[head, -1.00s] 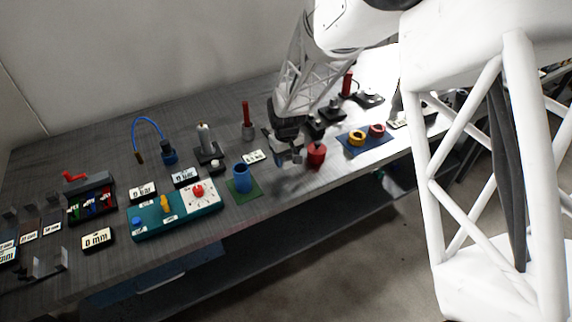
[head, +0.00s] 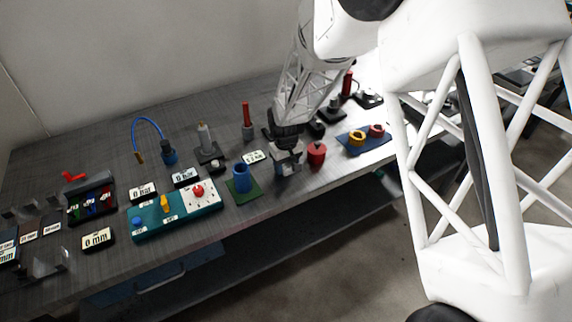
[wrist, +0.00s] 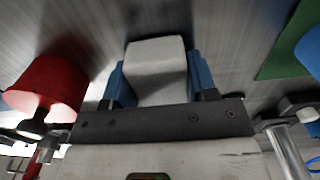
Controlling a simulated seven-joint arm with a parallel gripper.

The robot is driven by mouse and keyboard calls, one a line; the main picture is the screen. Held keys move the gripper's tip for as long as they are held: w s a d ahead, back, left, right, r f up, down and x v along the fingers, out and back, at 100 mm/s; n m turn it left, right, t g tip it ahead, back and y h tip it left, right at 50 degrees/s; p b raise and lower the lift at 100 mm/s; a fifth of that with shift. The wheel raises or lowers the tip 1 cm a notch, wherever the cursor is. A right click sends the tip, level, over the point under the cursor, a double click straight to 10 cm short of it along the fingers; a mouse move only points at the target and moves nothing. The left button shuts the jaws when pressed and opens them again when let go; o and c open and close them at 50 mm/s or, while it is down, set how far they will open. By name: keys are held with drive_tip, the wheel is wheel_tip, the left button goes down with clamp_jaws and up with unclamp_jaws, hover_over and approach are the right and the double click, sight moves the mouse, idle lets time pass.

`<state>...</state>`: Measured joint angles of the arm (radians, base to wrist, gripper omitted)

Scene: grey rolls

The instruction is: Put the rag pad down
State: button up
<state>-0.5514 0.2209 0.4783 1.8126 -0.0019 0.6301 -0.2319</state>
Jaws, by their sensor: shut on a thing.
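My gripper (wrist: 156,80) shows in the wrist view with its two blue fingers on either side of a pale, block-shaped rag pad (wrist: 156,60). It is shut on the pad. In the head view my gripper (head: 286,166) is low over the bench near its front edge, between the blue cup and the red pot. The pad is hard to make out there. I cannot tell whether the pad touches the bench top.
A red pot (head: 316,153) stands close to the right of my gripper. A blue cup (head: 242,178) on a green mat (head: 254,190) stands to its left. A blue mat (head: 375,142) with yellow and red rings lies farther right. The bench front edge is near.

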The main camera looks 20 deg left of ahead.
drive_tip(key=shift+f, duration=0.1)
drive_tip(key=o, duration=1)
drive_tip(key=shift+c, duration=0.2)
wheel_tip(320, 180, up, 12)
idle(0.3)
idle(0.8)
